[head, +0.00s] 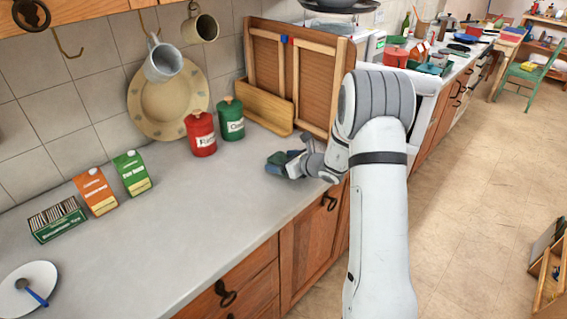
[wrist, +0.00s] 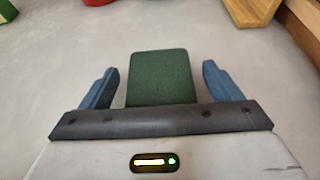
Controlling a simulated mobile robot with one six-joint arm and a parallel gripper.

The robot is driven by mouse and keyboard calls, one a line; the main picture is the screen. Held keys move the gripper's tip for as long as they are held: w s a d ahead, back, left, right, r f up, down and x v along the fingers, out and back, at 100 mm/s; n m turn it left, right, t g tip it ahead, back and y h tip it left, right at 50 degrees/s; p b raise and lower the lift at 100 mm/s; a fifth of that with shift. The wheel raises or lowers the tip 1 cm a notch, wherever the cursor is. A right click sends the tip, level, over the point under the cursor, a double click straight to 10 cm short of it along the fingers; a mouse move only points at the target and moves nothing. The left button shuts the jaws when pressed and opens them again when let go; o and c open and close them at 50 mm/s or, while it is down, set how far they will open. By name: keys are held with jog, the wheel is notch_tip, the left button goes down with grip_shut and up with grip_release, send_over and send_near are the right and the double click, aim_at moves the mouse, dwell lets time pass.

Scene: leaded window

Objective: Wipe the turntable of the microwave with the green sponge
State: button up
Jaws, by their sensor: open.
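The green sponge (wrist: 161,76) lies on the grey counter in the wrist view, between the two blue fingers of my gripper (wrist: 160,72). The fingers are open, with a gap on each side of the sponge. The sponge shows there only as a small green patch (head: 277,158), partly hidden by the gripper.
The red canister (head: 201,137) and green canister (head: 231,120) stand behind my gripper. The wooden shuttered cabinet (head: 268,72) stands at the right, with a wooden tray (head: 252,108) before it. Cartons (head: 95,190) stand left. The counter's middle (head: 180,230) is clear.

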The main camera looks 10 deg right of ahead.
aim_at(283, 160)
jog(key=c, duration=1.1)
notch_tip(283, 160, up, 10)
jog(key=shift+r+b, duration=0.1)
jog(key=shift+b, duration=0.25)
jog(key=shift+c, duration=0.2)
jog(key=o, duration=0.4)
jog(key=shift+c, duration=1.3)
